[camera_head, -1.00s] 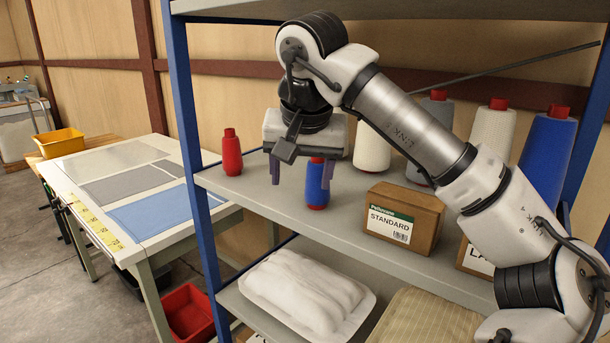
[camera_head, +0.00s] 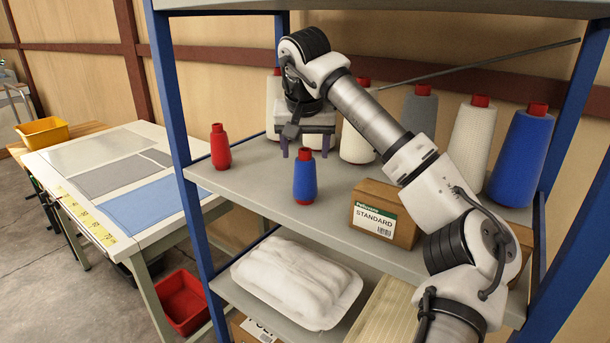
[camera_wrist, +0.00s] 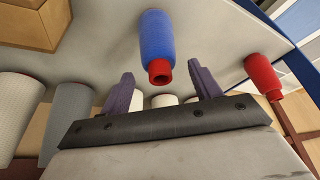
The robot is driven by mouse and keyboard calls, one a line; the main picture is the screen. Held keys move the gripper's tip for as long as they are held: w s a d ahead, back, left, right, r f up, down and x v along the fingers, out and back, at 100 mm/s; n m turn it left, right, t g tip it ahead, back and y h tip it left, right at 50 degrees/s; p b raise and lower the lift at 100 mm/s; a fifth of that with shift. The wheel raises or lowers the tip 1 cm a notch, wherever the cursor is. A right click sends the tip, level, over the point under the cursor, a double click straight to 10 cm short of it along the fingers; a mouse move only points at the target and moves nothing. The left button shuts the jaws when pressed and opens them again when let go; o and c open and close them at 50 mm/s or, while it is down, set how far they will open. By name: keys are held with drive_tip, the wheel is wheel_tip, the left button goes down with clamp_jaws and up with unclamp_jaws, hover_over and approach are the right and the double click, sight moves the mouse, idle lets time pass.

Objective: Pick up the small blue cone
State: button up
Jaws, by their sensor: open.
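The small blue cone (camera_head: 305,180) stands upright on the upper shelf (camera_head: 262,192), with a red core showing at its top and bottom. In the wrist view the blue cone (camera_wrist: 156,42) lies beyond my fingertips, between their lines and a little left of the middle. My gripper (camera_head: 308,150) is behind and just above the cone in the head view, its fingers apart. The wrist view shows both purple fingers of my gripper (camera_wrist: 165,82) spread with nothing between them that they touch.
A small red cone (camera_head: 220,148) stands left of the blue one. A cardboard box (camera_head: 371,222) labelled STANDARD stands to the right. Large white, grey (camera_head: 420,110) and blue (camera_head: 520,158) cones line the back. A blue post (camera_head: 178,120) bounds the shelf's left side.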

sight(305, 176)
drive_tip(key=x, duration=0.3)
drive_tip(key=shift+w+f+p, duration=0.1)
drive_tip(key=shift+f+p, duration=0.2)
drive_tip(key=shift+f, duration=0.05)
drive_tip(key=c, duration=1.1)
drive_tip(key=shift+r, duration=0.2)
